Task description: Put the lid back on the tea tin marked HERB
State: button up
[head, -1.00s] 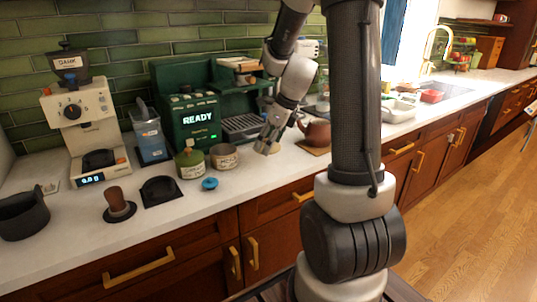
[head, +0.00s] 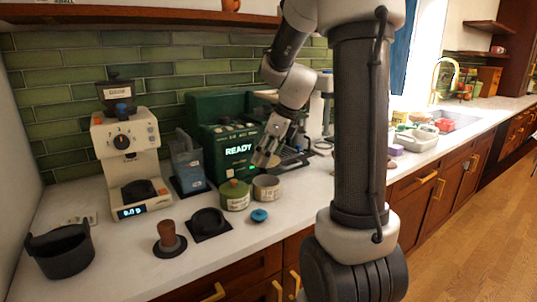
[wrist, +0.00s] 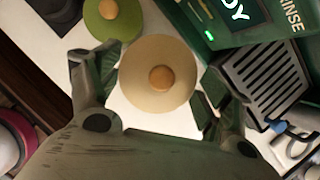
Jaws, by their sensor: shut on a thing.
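My gripper (head: 266,160) is shut on a cream round lid with a wooden knob (wrist: 158,105), which sits between the two fingers in the wrist view. In the head view the gripper is just above the open cream tin (head: 266,190), with a small gap visible. The lid hides the tin in the wrist view. A green tin (head: 235,198) with its green lid (wrist: 106,14) on stands directly left of the cream tin. The tins' label words are too small to read.
The green coffee machine (head: 228,140) stands close behind the tins; its drip grate (wrist: 262,78) is right of the gripper. A blue round piece (head: 260,215) lies in front. A black mat (head: 208,224), tamper (head: 169,240) and grinder (head: 130,165) are to the left.

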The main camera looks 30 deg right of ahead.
jog(key=shift+f, duration=3)
jog(key=shift+f, duration=0.15)
jog(key=shift+c, duration=0.2)
jog(key=o, duration=0.9)
jog(key=shift+c, duration=0.2)
jog(key=shift+r, duration=3.55)
grip_shut()
